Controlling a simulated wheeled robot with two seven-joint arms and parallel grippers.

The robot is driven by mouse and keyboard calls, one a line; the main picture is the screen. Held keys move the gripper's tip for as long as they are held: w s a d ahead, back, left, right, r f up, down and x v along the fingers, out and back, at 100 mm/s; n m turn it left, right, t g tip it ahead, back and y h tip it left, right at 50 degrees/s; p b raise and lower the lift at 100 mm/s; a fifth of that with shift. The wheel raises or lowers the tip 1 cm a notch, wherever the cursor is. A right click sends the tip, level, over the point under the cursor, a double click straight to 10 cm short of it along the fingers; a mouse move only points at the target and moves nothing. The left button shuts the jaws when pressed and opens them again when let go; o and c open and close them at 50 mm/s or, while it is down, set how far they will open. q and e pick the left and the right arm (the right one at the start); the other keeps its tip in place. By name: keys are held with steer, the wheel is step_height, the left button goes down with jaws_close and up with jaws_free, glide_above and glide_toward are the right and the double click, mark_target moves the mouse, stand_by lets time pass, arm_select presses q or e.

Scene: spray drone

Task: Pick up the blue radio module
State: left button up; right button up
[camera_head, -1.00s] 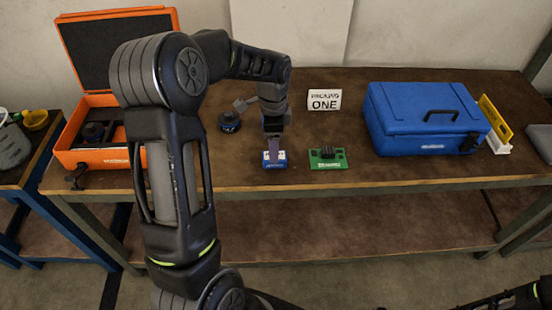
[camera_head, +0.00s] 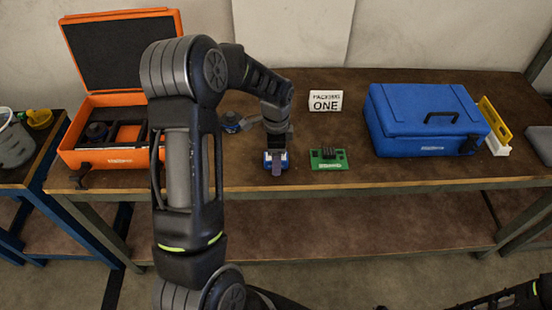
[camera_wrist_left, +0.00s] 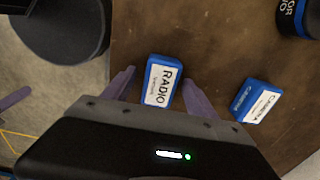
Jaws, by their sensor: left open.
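The blue radio module (camera_wrist_left: 163,80), with a white label reading RADIO, lies on the brown bench in the left wrist view. In the head view it (camera_head: 267,162) is near the bench's front edge, partly covered by a finger. My left gripper (camera_wrist_left: 159,84) is open, with one finger on each side of the module. It also shows in the head view (camera_head: 277,165). Small gaps show beside the module; I cannot tell how far down the fingers reach. My right gripper is out of view; only part of the right arm shows at the bottom right.
A blue camera module (camera_wrist_left: 257,101) lies close to the right finger in the wrist view. A green board (camera_head: 328,160) is right of the gripper. A round dark motor (camera_head: 231,122) is behind left. An open orange case (camera_head: 112,160) and closed blue case (camera_head: 424,118) flank them.

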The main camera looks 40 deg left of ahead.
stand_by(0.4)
arm_select(q)
jaws_close()
stand_by(0.6)
